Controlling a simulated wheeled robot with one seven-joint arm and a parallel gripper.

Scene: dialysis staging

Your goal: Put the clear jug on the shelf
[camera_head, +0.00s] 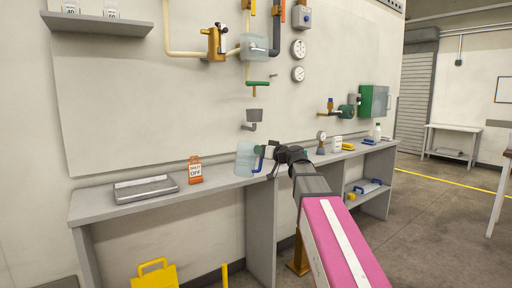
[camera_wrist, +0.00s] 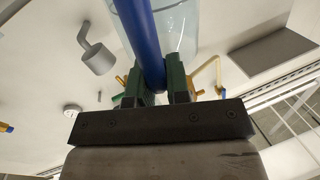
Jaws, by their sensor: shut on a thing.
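The clear jug (camera_head: 244,160) is see-through with a blue handle, in front of the long grey bench in the head view. My gripper (camera_head: 266,152) is shut on the handle, at the jug's right side. In the wrist view, the green-padded fingers (camera_wrist: 154,88) close around the blue handle, with the clear jug body (camera_wrist: 182,25) behind it. The jug looks upright; I cannot tell how far its base is from the bench top. The grey wall shelf (camera_head: 95,27) is at the upper left, with two small labelled cards on it.
The grey bench (camera_head: 225,183) carries a flat grey tray-like device (camera_head: 145,188) and an orange shut-off sign (camera_head: 195,171) left of the jug. Pipes, a valve (camera_head: 215,43) and gauges are on the wall above. A yellow floor sign (camera_head: 155,275) stands below. The wall under the shelf is bare.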

